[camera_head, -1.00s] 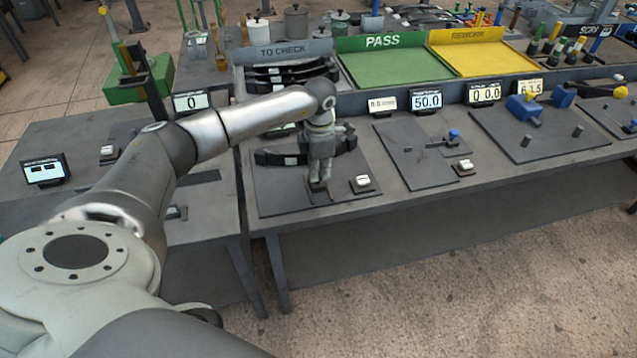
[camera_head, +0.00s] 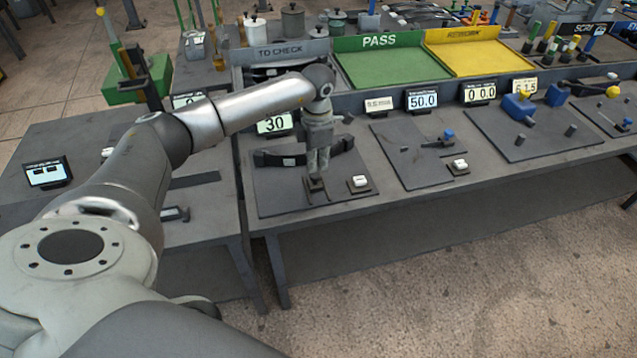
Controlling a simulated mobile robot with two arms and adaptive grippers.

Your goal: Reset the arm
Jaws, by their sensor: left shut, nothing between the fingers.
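My left arm reaches in from the left over the bench. My left gripper (camera_head: 316,175) points down, shut and empty, above a dark base plate (camera_head: 275,199) on the front of the bench. A black curved spring bar (camera_head: 272,159) lies on that plate behind the gripper, which hides part of it. A small white button block (camera_head: 359,182) is on the plate to the right of the gripper. A display reading 30 (camera_head: 274,122) stands behind the plate, under my forearm. My right gripper is not in view.
Behind are a grey TO CHECK rack (camera_head: 281,51), a green PASS tray (camera_head: 391,66) and a yellow tray (camera_head: 477,56). To the right are a plate with a blue-knobbed lever (camera_head: 447,136) and a blue fixture (camera_head: 521,106). The floor in front is clear.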

